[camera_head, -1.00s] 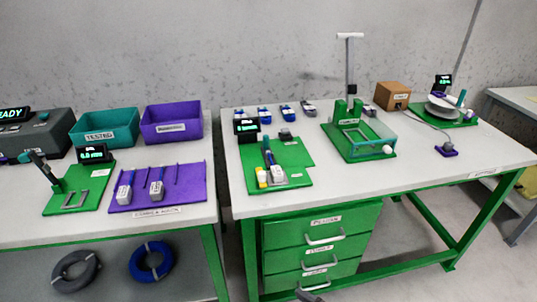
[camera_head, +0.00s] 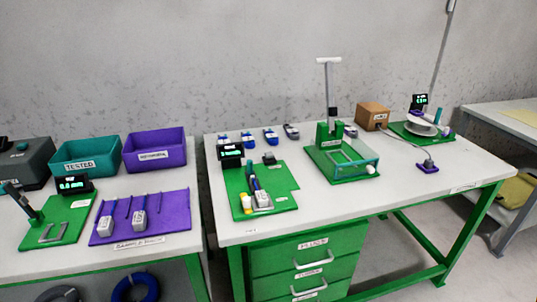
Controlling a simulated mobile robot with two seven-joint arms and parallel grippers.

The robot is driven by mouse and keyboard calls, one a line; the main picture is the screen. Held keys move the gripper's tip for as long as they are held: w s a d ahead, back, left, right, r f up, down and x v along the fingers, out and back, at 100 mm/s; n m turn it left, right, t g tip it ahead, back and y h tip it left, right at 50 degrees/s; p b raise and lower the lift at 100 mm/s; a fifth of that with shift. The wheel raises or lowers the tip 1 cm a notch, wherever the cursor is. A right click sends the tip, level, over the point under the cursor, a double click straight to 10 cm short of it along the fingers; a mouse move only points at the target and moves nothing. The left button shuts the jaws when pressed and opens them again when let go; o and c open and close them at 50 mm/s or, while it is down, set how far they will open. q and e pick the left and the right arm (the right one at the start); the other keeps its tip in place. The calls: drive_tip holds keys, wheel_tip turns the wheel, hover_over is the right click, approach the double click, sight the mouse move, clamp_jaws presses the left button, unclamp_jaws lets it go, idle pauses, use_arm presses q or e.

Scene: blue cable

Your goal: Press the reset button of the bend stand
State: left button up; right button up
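No part is marked as the bend stand in writing that I can read. At the far right of the middle table is a green base (camera_head: 397,130) with a small lit display (camera_head: 420,101), a white disc-like part (camera_head: 421,129) and a teal upright piece. In front of it a small purple block with a grey knob on top (camera_head: 428,166) sits on the table, with a thin cable running from it toward the green base. I cannot tell which part is the reset button. Neither of my grippers is in view.
A green fixture with a tall T-handle (camera_head: 329,85) stands mid-table, beside a brown box (camera_head: 372,116). A green board with a display (camera_head: 284,202) is at left. Green drawers (camera_head: 311,262) sit below. The right front tabletop is clear. Another table holds teal (camera_head: 80,157) and purple (camera_head: 155,151) bins.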

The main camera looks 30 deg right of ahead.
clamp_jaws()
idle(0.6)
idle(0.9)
